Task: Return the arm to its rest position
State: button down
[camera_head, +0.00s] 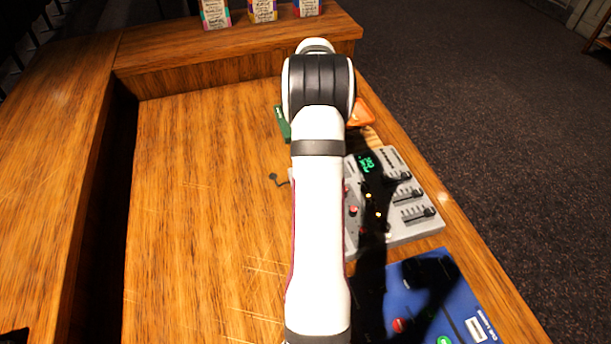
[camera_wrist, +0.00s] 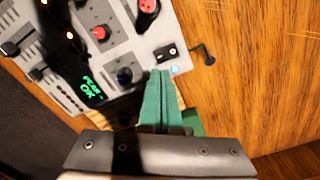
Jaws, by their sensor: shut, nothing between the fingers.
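My gripper (camera_wrist: 158,78) shows in the wrist view with its two teal fingers pressed together and nothing between them. Its tips appear over the edge of the grey mixing console (camera_wrist: 128,55), near a small pale-lit spot and a black switch; I cannot tell if they touch. In the head view, my white arm stretches up the middle of the desk and hides the gripper. The console (camera_head: 412,218) shows there to the right of the arm, with a green-lit display, sliders and knobs.
A blue panel (camera_head: 455,290) lies in front of the console. An orange object (camera_head: 362,113) and a green object (camera_head: 282,124) lie beyond it. Several cartons (camera_head: 262,10) stand on the back ledge. The desk's left part (camera_head: 205,200) is clear. A small black lever (camera_wrist: 207,55) sticks out beside the console.

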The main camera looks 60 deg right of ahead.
jog(key=shift+r, duration=0.15)
jog(key=w+a+r+n, duration=0.2)
jog(key=a+r, duration=0.2)
jog(key=a, duration=0.5)
jog(key=w+a+r+n, duration=0.1)
jog(key=a+r, duration=0.3)
jog(key=a, duration=0.6)
jog(key=w+a+r+n, duration=0.2)
jog(key=a+r, duration=0.1)
jog(key=a, duration=0.6)
jog(key=s+a+n+y, duration=0.1)
jog(key=s+a+n, duration=0.3)
jog(key=s+a, duration=1)
jog(key=a+f, duration=0.1)
jog(key=a, duration=0.2)
jog(key=shift+s+a+y, duration=0.35)
jog(key=shift+a+y, duration=0.05)
